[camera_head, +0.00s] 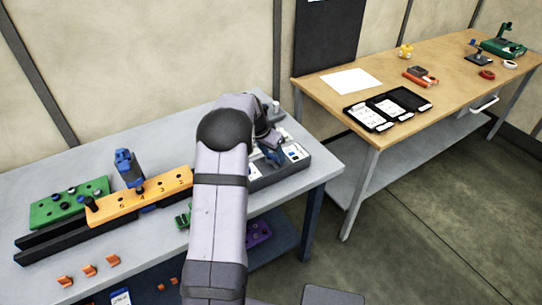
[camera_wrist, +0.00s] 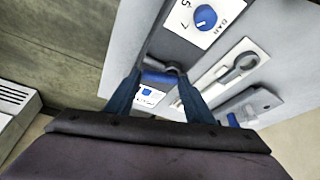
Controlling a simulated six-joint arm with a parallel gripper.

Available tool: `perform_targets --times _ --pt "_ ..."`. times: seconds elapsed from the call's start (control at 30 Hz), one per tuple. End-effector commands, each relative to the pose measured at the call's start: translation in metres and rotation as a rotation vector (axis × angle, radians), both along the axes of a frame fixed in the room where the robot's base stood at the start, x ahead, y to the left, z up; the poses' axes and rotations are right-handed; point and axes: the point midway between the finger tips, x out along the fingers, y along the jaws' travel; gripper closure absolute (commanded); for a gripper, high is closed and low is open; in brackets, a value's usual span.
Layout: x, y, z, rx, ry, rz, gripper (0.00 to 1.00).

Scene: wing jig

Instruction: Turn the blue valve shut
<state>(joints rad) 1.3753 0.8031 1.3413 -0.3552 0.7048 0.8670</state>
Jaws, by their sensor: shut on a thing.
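The blue valve (camera_wrist: 160,77) shows in the wrist view as a blue bar by a grey rounded part. My gripper (camera_wrist: 159,74) has its two dark blue fingers on either side of it, shut on it. The fingers hide part of the valve, and I cannot tell its exact angle. In the head view my gripper (camera_head: 270,155) is low over the grey panel (camera_head: 285,179) at the table's right end. My arm covers much of that area.
A blue knob (camera_wrist: 205,17) sits on a white numbered dial beside the valve. An orange block (camera_head: 153,194), a blue tool (camera_head: 128,168) and a green block (camera_head: 62,205) are left of my arm.

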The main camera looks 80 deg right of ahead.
Motion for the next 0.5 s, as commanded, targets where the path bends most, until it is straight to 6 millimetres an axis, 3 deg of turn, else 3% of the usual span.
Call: perform_targets --times 0.5 --pt "-0.0075 -0.0081 -0.0001 0.0 -0.004 0.482 0.74"
